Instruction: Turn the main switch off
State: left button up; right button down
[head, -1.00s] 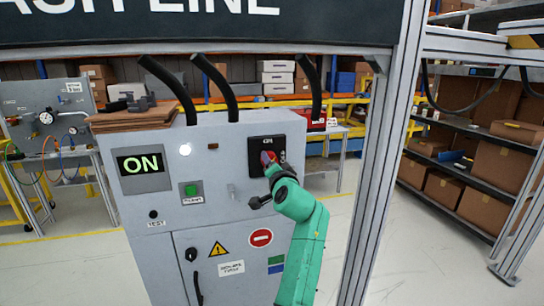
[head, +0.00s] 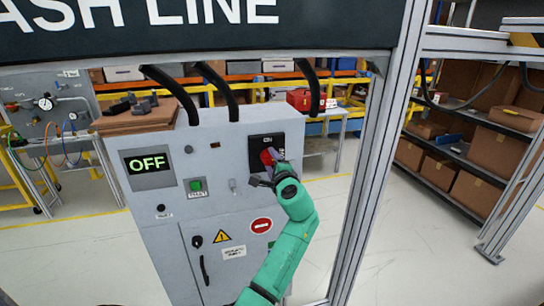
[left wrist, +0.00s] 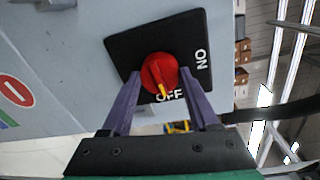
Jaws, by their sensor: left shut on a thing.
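The main switch is a red rotary knob (head: 267,157) on a black plate (head: 262,143) at the upper right of the grey cabinet's front. In the left wrist view the red knob (left wrist: 159,73) has its yellow mark pointing at the word OFF, and the black plate (left wrist: 125,47) also bears ON. My left gripper (head: 273,162) is at the knob, and in the left wrist view its two purple fingers (left wrist: 160,84) stand on either side of it, shut on it. The display (head: 148,162) on the cabinet reads OFF. My right gripper is not in view.
The grey cabinet (head: 215,215) has a green button (head: 196,185), a no-entry sign (head: 261,226) and a door handle (head: 205,268). An aluminium post (head: 375,170) stands close to the right of my arm. Shelves with boxes (head: 495,150) are farther right.

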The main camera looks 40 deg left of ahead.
pick_arm(q)
jog(key=shift+a+r+m, duration=0.1)
jog(key=shift+r+m, duration=0.2)
jog(key=shift+m, duration=0.1)
jog(key=o, duration=1.1)
jog(key=shift+o, duration=1.4)
jog(key=shift+a, duration=0.15)
jog(key=shift+a+f, duration=0.15)
jog(key=shift+f, duration=0.05)
jog(key=shift+s+d, duration=0.1)
jog(key=shift+d, duration=0.2)
jog(key=f+b+v, duration=0.1)
jog(key=b+v, duration=0.3)
jog(key=v, duration=1)
jog(key=shift+r, duration=0.4)
jog(key=shift+s, duration=0.1)
